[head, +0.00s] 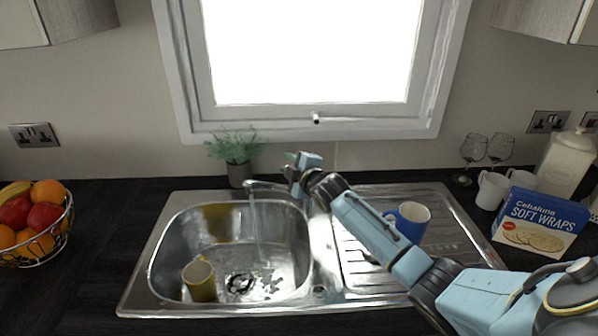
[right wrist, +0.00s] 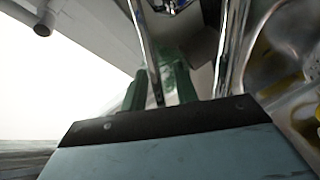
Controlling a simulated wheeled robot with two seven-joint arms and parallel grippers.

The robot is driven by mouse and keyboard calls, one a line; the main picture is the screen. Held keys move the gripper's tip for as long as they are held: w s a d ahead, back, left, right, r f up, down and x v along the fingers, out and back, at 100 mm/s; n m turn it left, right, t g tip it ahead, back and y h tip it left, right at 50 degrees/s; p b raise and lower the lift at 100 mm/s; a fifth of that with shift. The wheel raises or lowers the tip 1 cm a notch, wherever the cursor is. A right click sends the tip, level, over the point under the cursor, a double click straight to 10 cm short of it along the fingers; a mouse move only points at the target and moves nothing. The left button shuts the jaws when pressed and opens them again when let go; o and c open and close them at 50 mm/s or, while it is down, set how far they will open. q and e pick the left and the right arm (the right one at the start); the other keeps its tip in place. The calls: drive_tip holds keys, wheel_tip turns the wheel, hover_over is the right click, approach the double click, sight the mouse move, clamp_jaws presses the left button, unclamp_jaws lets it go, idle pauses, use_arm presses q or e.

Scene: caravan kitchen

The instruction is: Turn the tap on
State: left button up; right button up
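The chrome tap stands at the back of the steel sink (head: 165,262), with its spout (head: 262,186) reaching left over the basin. A thin stream of water (head: 255,220) falls from the spout into the basin. My right gripper (head: 292,172) is at the tap's base and hides its body and any lever. In the right wrist view, shiny metal bars and dark green parts show beyond the blue gripper housing (right wrist: 180,150). My left gripper is not in view.
A yellow mug (head: 200,282) is in the basin. A blue mug (head: 413,221) stands on the drainer beside my right arm. A potted plant (head: 238,160) is left of the tap. A fruit bowl (head: 35,240) is far left; a wraps box (head: 540,222) and wine glasses (head: 475,152) are right.

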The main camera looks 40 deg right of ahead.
drive_tip(key=s+r, duration=0.2)
drive_tip(key=s, duration=1.1)
drive_tip(key=shift+a+p, duration=0.4)
drive_tip(key=shift+a, duration=0.05)
